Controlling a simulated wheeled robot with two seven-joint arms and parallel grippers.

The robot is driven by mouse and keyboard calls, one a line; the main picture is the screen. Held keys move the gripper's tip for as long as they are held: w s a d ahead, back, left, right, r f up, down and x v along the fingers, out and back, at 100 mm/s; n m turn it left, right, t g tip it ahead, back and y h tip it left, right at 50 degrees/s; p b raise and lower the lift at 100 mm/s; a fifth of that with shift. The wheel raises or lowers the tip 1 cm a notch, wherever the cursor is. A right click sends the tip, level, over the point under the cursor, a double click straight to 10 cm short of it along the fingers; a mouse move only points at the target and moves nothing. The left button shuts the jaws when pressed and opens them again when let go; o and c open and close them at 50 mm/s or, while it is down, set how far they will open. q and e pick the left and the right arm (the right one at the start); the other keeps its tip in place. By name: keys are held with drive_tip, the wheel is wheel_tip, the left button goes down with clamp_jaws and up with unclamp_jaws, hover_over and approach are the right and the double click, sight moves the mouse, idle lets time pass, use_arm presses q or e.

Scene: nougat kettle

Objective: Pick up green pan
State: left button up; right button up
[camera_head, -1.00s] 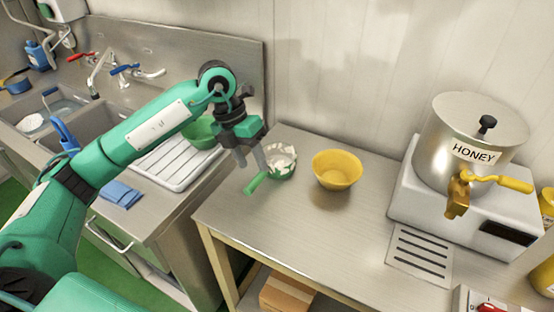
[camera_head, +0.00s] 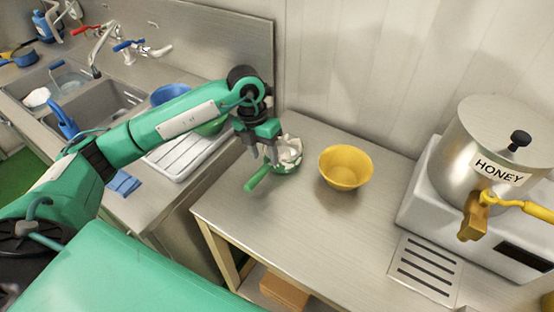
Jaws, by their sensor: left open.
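The green pan (camera_head: 284,169) stands on the left part of the steel table, with white chunks (camera_head: 290,152) in it. Its green handle (camera_head: 257,179) points to the front left. My left gripper (camera_head: 263,153) is open, fingers pointing down, at the pan's left side near where the handle meets the bowl. It partly covers the pan's left rim. I cannot tell whether the fingers touch the pan or straddle the handle. My right gripper is not in view.
A yellow bowl (camera_head: 345,167) stands just right of the pan. A honey kettle (camera_head: 497,145) with a yellow-handled tap stands at the right, by a drain grate (camera_head: 427,270). A sink with a white drying rack (camera_head: 170,165) is at the left. The table's front middle is clear.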

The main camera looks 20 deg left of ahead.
sight(264, 165)
use_arm(q)
drive_tip(key=shift+s+f+p, duration=0.25)
drive_tip(key=shift+f+p, duration=0.25)
drive_tip(key=shift+f, duration=0.15)
drive_tip(key=f, duration=0.2)
drive_tip(key=f+p, duration=0.1)
drive_tip(key=shift+s+d+f, duration=0.1)
drive_tip(key=shift+s+d, duration=0.05)
drive_tip(key=shift+d, duration=0.15)
drive_tip(key=shift+f, duration=0.35)
drive_tip(key=c, duration=0.9)
drive_tip(key=shift+r, duration=0.1)
clamp_jaws()
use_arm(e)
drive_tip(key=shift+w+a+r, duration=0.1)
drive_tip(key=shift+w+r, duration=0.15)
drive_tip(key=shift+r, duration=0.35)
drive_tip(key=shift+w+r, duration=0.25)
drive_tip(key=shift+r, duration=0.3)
